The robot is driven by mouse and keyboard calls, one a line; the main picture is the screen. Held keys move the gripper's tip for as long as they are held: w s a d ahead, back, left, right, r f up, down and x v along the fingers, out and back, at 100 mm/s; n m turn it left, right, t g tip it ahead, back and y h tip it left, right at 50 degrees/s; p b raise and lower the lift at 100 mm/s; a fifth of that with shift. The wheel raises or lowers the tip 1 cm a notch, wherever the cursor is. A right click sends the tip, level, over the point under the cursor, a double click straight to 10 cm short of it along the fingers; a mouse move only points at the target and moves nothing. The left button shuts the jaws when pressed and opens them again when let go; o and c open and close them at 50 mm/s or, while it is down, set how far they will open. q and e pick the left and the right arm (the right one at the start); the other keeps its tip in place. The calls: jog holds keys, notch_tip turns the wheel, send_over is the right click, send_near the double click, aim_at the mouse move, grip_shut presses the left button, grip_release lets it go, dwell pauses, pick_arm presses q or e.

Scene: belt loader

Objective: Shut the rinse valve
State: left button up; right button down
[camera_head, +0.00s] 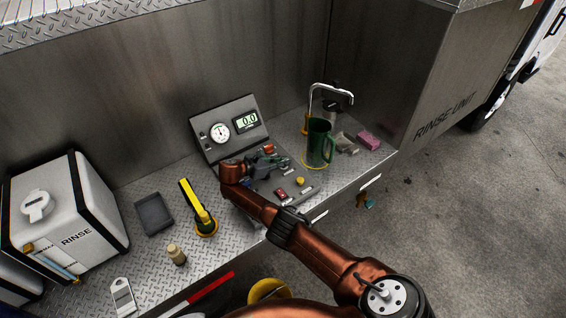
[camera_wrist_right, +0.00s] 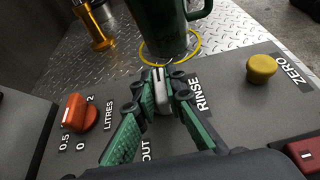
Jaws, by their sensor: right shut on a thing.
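The rinse valve's pale lever (camera_wrist_right: 161,101) stands on the grey control panel in the right wrist view, beside the printed words RINSE and OUT. My right gripper (camera_wrist_right: 165,80) has its green fingers closed around this lever. In the head view my right gripper (camera_head: 276,162) is over the panel, below the gauge box, and hides the lever. My left gripper is not in view.
A green mug (camera_head: 318,146) stands under the spout (camera_head: 330,89), inside a yellow ring. An orange knob (camera_wrist_right: 77,113) and a yellow ZERO button (camera_wrist_right: 262,67) flank the lever. The digital display (camera_head: 246,121) reads 0.0. A pink sponge (camera_head: 369,140) lies at right.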

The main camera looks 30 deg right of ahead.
jog(key=c, duration=2)
grip_release()
jog(key=v, duration=0.7)
jog(key=shift+a, duration=0.3)
jog(key=shift+r, duration=0.1)
